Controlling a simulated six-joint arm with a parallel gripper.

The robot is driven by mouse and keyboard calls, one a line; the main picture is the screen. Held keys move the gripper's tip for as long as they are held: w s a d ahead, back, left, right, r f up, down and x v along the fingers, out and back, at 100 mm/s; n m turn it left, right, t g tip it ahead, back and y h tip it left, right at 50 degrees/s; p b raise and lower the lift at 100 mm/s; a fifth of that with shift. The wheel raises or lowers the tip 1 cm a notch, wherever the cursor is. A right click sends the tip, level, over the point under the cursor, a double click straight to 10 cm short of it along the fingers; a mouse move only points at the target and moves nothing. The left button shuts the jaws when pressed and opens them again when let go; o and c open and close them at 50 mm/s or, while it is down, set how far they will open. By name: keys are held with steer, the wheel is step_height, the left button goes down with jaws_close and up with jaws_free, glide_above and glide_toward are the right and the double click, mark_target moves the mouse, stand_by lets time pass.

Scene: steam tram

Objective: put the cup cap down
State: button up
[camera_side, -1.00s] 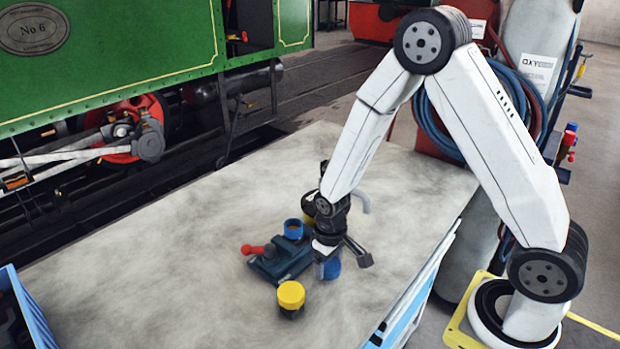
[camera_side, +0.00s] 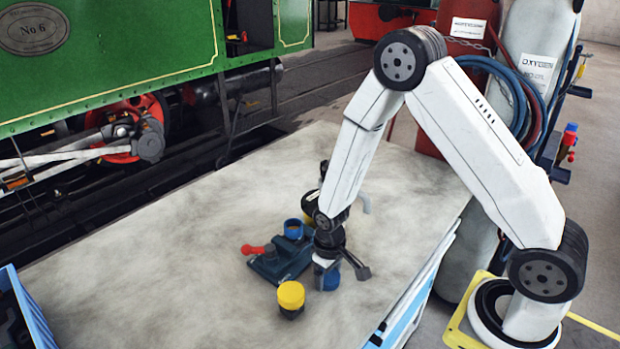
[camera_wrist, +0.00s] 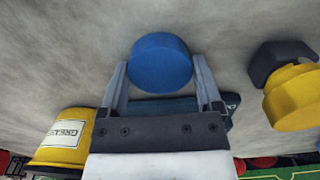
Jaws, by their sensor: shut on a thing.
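A blue round cap (camera_wrist: 160,62), which I take to be the cup cap, sits between the two fingertips of my gripper (camera_wrist: 159,68) in the wrist view. My gripper is shut on it. In the side view my gripper (camera_side: 326,272) points down close to the table, and part of the blue cap (camera_side: 332,279) shows beside the fingers. I cannot tell whether the cap touches the table. A dark blue-grey body with a red-knobbed handle (camera_side: 280,262) stands just left of my gripper. A blue-rimmed cup (camera_side: 293,229) shows at its back.
A yellow-topped dark pot (camera_side: 291,296) stands in front, left of my gripper; it shows right in the wrist view (camera_wrist: 292,95). A yellow grease tin (camera_wrist: 66,137) is close by. A blue crate (camera_side: 30,310) sits at lower left. The table (camera_side: 170,260) is clear at left.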

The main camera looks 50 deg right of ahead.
mark_target(328, 275)
steer(key=o, duration=1.1)
steer(key=shift+r, duration=6.15)
steer(key=shift+s+r+t, duration=0.45)
steer(key=shift+s+r, duration=0.25)
steer(key=shift+s, duration=0.55)
steer(key=shift+s+r+t, duration=0.4)
steer(key=shift+s+r, duration=0.3)
steer(key=shift+s, duration=0.55)
steer(key=shift+s+r+t, duration=0.45)
steer(key=shift+s+r, duration=0.25)
steer(key=shift+s, duration=0.55)
